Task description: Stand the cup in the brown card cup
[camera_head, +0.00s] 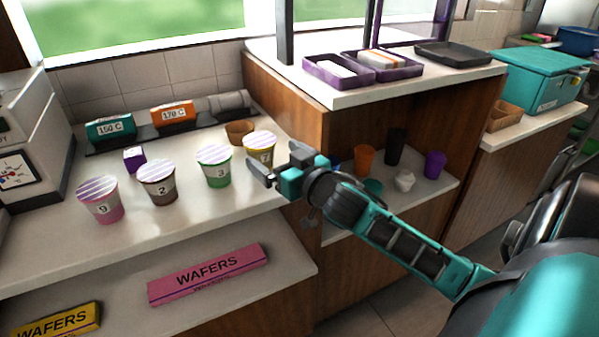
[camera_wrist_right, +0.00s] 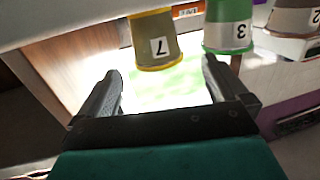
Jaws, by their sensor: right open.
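Several striped-lidded cups stand in a row on the white counter: a pink cup 9 (camera_head: 100,200), a brown cup 2 (camera_head: 158,183), a green cup 3 (camera_head: 214,167) and a yellow cup 7 (camera_head: 260,150). A small brown card cup (camera_head: 240,132) stands behind cups 3 and 7, with its lower part hidden. My right gripper (camera_head: 268,166) is open and empty, just in front of cup 7. In the right wrist view, cup 7 (camera_wrist_right: 157,42) appears upside down beyond and between the spread fingers (camera_wrist_right: 162,78), apart from them. Cup 3 (camera_wrist_right: 229,28) is to its right. My left gripper is not in view.
A purple box (camera_head: 134,158) sits behind cups 9 and 2. Warmers labelled 150 C (camera_head: 110,130) and 170 C (camera_head: 172,115) line the back. A wooden cabinet side (camera_head: 283,105) rises right of cup 7. Wafer boxes (camera_head: 208,273) lie on the lower shelf.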

